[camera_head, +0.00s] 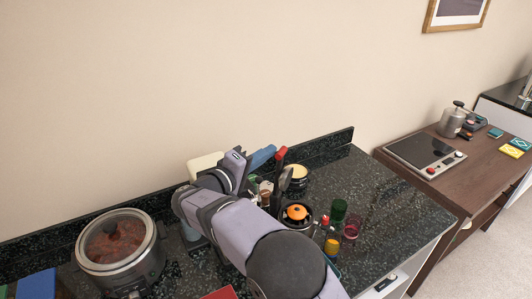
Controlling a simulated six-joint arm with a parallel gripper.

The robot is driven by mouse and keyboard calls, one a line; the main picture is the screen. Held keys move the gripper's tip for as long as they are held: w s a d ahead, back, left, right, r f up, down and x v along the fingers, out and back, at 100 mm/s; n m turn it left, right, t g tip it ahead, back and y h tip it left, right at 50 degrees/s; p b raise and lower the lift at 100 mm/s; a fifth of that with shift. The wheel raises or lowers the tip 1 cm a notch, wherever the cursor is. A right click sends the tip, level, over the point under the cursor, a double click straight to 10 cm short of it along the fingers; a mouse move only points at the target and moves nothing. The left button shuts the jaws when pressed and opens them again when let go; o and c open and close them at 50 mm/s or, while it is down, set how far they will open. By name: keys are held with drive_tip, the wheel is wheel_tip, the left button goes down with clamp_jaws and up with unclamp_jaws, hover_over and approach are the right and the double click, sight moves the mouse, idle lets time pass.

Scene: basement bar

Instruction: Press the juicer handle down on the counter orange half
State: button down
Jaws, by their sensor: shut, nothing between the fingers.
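My arm rises from the front of the dark speckled counter (392,215). The end with my gripper (236,168) is above the back of the counter. My gripper is shut and empty, its fingertips hard to make out. A red-tipped handle (281,154) sticks up just right of it, perhaps the juicer's handle, with a grey metal part (286,179) below. The juicer's body is mostly hidden by my arm and nearby things. A round orange piece (296,212) with a dark centre sits in a dark round dish, perhaps the orange half. I cannot tell whether gripper and handle touch.
A slow cooker (120,250) stands at left. A blue long object (262,157), a jar (297,174), a green cup (339,209), a pink glass (352,228) and small bottles (331,246) crowd around my arm. The counter's right part is clear. A brown cabinet (448,185) stands beyond.

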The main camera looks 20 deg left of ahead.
drive_tip(key=shift+d+f+b, duration=0.1)
drive_tip(key=shift+d+b, duration=0.05)
drive_tip(key=shift+b, duration=0.45)
drive_tip(key=s+d+f+m+y+b, duration=0.1)
drive_tip(key=d+f+m+b, duration=0.5)
drive_tip(key=b, duration=1.8)
drive_tip(key=s+d+f+m+y+b, duration=0.2)
drive_tip(key=d+f+m+y+b, duration=0.2)
drive_tip(key=b, duration=2)
drive_tip(key=d+f+m, duration=0.3)
drive_tip(key=d+m, duration=0.1)
drive_tip(key=d, duration=0.3)
drive_tip(key=shift+d+f+g, duration=0.15)
drive_tip(key=shift+f+g, duration=0.1)
drive_tip(key=shift+g, duration=0.15)
